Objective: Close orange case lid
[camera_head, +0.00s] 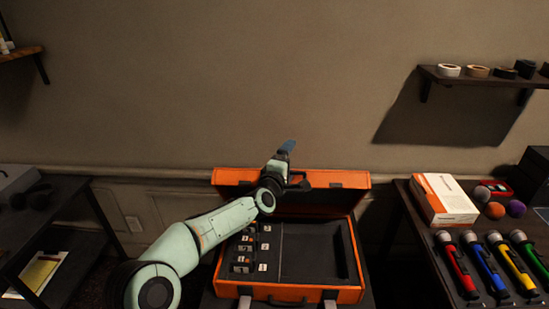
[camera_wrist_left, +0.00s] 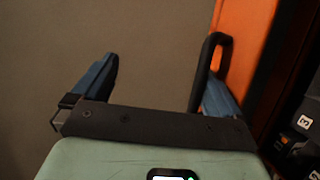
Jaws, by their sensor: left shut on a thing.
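The orange case (camera_head: 282,291) stands open in the middle. Its orange lid (camera_head: 338,181) is raised at the back and also shows in the left wrist view (camera_wrist_left: 246,38). My left gripper (camera_head: 288,147) is at the lid's upper edge, its blue fingertip rising above it. My left arm covers part of the lid and the case's left side. My right gripper is not in view.
The case's dark tray holds several small items (camera_head: 243,250) at left; its right compartment looks empty. A table at right carries an orange and white box (camera_head: 443,201) and several coloured microphones (camera_head: 457,264). A dark side table (camera_head: 62,218) stands at left.

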